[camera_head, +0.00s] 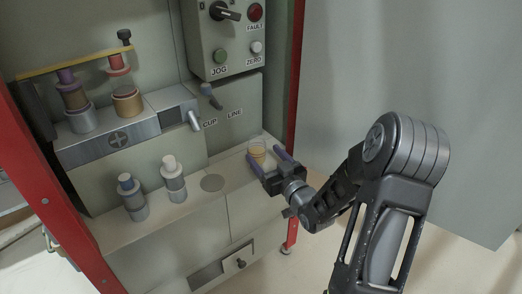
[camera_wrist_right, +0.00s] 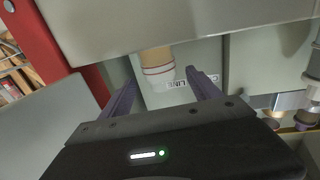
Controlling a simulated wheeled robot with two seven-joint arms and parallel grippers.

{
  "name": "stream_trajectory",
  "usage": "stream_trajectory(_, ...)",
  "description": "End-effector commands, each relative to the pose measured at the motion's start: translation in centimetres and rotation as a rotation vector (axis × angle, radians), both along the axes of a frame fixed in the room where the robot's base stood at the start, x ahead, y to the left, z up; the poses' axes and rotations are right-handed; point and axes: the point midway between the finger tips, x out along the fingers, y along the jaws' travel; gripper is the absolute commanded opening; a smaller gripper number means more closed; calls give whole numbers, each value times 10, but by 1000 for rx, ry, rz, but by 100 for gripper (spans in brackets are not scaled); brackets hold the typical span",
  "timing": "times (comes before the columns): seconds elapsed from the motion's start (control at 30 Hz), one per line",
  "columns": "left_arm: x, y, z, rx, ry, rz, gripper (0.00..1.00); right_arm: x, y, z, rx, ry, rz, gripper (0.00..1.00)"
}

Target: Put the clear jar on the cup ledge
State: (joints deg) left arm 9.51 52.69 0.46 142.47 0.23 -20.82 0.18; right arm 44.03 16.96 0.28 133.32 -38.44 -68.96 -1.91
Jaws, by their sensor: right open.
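The clear jar (camera_head: 257,151), with amber contents, stands upright at the right end of the pale ledge (camera_head: 226,167) along the front of the machine. In the right wrist view the jar (camera_wrist_right: 157,66) shows ahead, between the lines of the two fingers, with a red line around it. My right gripper (camera_head: 268,160) is open, with its purple fingers to either side of the jar; I cannot tell whether they touch it. A grey round disc (camera_head: 212,183) on the ledge, left of the jar, is bare. My left gripper is not in view.
Two capped containers stand on the ledge at left, a blue-topped one (camera_head: 132,198) and a white-topped one (camera_head: 173,180). A metal spout (camera_head: 194,120) juts out above the ledge. A CUP/LINE lever (camera_head: 211,96) and control box (camera_head: 226,40) are above. A red post (camera_head: 295,110) stands right.

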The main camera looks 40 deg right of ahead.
Motion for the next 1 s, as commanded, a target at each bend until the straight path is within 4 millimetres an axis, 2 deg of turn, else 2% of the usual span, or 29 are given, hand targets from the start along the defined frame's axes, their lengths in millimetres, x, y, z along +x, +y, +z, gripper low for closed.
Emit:
stream_trajectory(0.2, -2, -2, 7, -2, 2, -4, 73, -47, 6, 1, 0, 2, -3, 72)
stream_trajectory(0.4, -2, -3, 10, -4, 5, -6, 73, -78, 11, 1, -1, 0, -1, 72)
stream_trajectory(0.57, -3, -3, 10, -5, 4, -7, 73, -86, 13, 0, -1, 0, 0, 72)
stream_trajectory(1.0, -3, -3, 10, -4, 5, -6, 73, -86, 13, 0, 0, -1, 0, 72)
